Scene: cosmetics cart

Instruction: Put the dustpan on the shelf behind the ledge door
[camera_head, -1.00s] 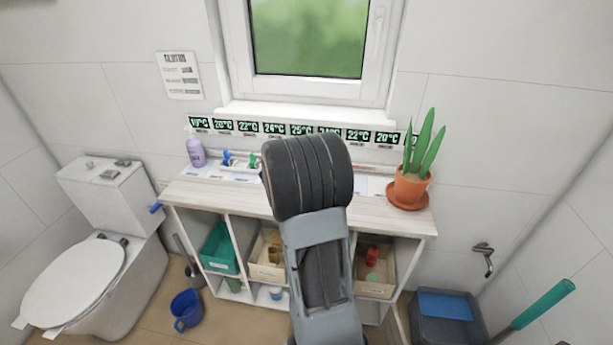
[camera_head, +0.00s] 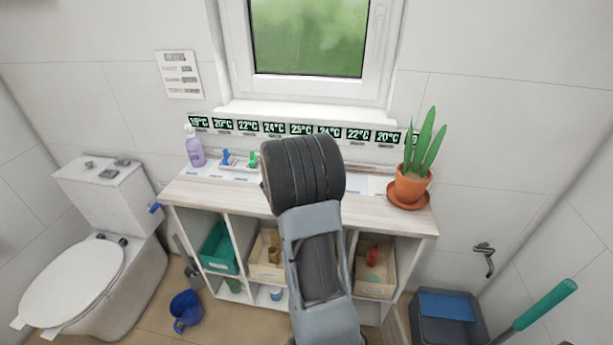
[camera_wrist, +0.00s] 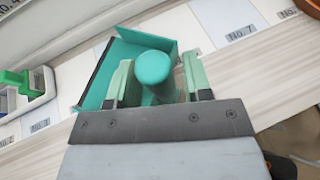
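The teal dustpan (camera_wrist: 118,62) shows in the wrist view, over the pale wooden top of the cart. Its rounded handle (camera_wrist: 154,72) points back towards the camera. My gripper (camera_wrist: 158,84) has one finger on each side of this handle; I cannot tell whether both fingers press on it. In the head view my arm hides the gripper and the dustpan. The cart's top (camera_head: 215,192) stands below the window, with open compartments under it. An upright panel (camera_head: 393,325) shows at the cart's lower right; I cannot tell whether it is the ledge door.
A potted plant (camera_head: 411,186) stands at the top's right end, and a purple bottle (camera_head: 195,151) at its left. Bins, including a green one (camera_head: 217,252), fill compartments below. A blue mug-like bucket (camera_head: 186,309) is on the floor; a toilet (camera_head: 85,280) stands left.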

